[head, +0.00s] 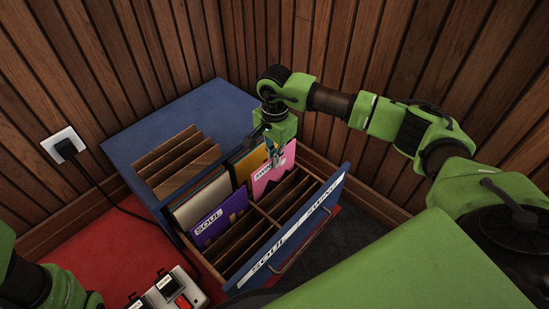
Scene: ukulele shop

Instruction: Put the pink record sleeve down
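The pink record sleeve (263,186), with a white label strip along its top, is upright and slightly tilted in the right-hand section of the open drawer (222,285). My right gripper (278,158) points down from above, with its fingers closed on the sleeve's top edge. The sleeve's lower edge is low among the wooden dividers, and I cannot tell whether it touches the drawer floor. My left arm shows only partly at the lower left, and its gripper is out of view.
A purple "SOUL" sleeve (219,217) stands in the drawer's left section, with cream sleeves (201,199) behind it. An orange sleeve (248,162) stands behind the pink one. Empty slots lie nearer the drawer front. A wooden rack (177,162) sits on the blue cabinet (205,107). Wood-slat walls are close behind.

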